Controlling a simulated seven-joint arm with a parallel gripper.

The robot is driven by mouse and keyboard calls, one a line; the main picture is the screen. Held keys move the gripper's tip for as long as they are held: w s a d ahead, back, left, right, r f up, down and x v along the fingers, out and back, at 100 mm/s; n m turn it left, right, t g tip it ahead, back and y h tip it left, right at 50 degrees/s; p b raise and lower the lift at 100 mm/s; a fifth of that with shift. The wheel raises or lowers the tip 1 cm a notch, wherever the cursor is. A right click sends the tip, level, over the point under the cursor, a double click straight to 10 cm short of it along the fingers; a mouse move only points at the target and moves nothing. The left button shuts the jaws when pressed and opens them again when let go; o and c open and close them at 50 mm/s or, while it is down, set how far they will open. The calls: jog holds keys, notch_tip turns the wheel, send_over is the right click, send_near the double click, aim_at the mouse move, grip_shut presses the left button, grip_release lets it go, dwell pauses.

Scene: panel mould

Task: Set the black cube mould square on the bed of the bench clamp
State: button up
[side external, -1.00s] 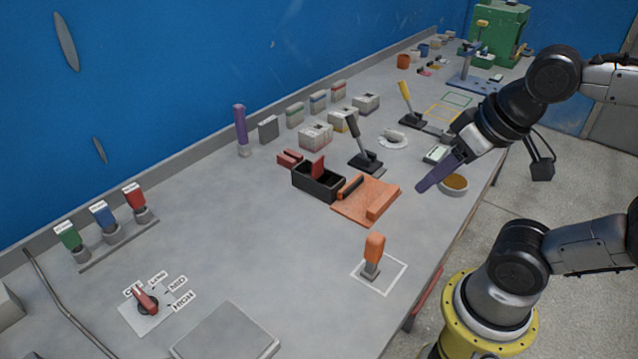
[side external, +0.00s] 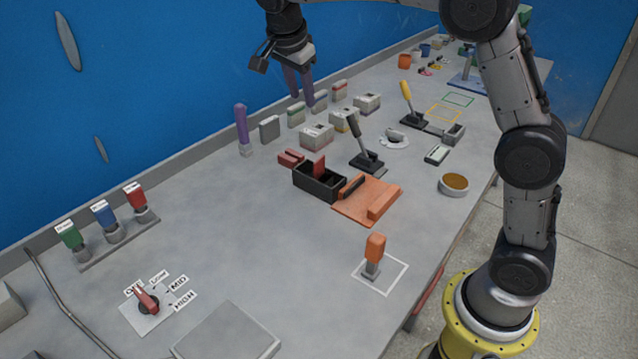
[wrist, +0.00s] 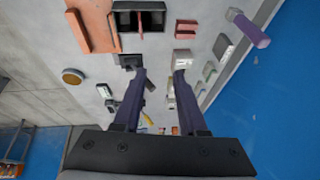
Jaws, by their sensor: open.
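The black cube mould (side external: 317,189) is an open box with compartments, standing mid-bench with a red plate (side external: 318,166) upright in it. My gripper (side external: 302,100) points down with purple fingers apart and empty, above the back of the bench, away from the mould.
Small labelled blocks (side external: 317,137) stand in a row beneath and beside my gripper. A purple-handled tool (side external: 241,125) stands to the left. A black-handled lever (side external: 362,148) rises behind the orange bed. An orange-handled stamp (side external: 374,252) stands in front.

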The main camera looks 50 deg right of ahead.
jog(key=g, duration=0.2)
send_near(300, 164)
jog(key=shift+n, duration=0.3)
jog(key=shift+x, duration=5.15)
jog(key=shift+r, duration=0.1)
grip_shut()
